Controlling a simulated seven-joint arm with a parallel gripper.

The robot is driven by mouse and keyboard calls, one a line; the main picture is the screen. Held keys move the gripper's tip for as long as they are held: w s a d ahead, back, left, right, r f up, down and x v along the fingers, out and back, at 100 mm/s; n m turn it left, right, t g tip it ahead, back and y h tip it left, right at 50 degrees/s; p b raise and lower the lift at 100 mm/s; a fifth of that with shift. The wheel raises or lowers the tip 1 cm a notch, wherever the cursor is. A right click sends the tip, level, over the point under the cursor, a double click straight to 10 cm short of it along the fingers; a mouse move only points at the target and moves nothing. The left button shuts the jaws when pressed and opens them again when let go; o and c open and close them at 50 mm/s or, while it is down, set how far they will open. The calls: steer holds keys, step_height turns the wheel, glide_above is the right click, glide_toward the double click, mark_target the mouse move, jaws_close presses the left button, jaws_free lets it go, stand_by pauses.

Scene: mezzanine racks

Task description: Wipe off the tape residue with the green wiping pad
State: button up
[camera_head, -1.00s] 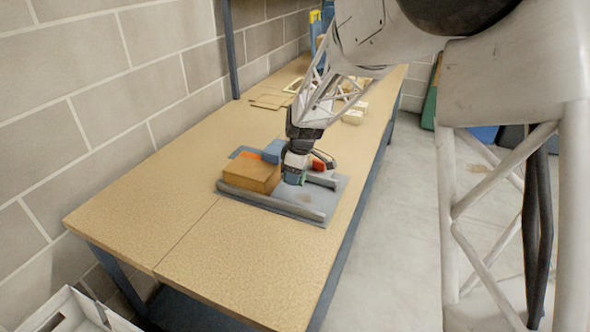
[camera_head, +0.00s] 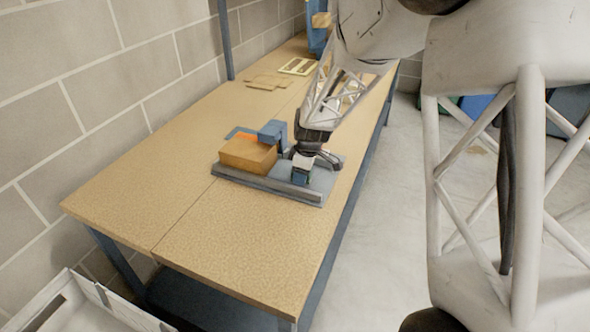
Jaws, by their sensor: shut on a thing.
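My gripper (camera_head: 301,170) is over the right part of a grey tray or plate (camera_head: 322,182) on the wooden table. It is shut on a small block-like thing with a green part, which I take to be the green wiping pad (camera_head: 301,176). The pad is low, at or just above the plate; contact cannot be told. The tape residue cannot be made out now; the gripper and pad cover much of the plate's right part.
A brown box (camera_head: 248,153) and a blue block (camera_head: 272,133) stand on the plate's left side, close to my gripper. A raised grey bar (camera_head: 266,184) runs along its front edge. The table (camera_head: 180,178) is clear in front. Flat pieces (camera_head: 268,81) lie farther back.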

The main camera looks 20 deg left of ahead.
mark_target(314, 183)
steer(key=shift+d, duration=2.3)
steer(key=shift+a, duration=4.15)
step_height(314, 183, up, 8)
steer(key=shift+r, duration=0.15)
steer(key=shift+w+d, duration=0.1)
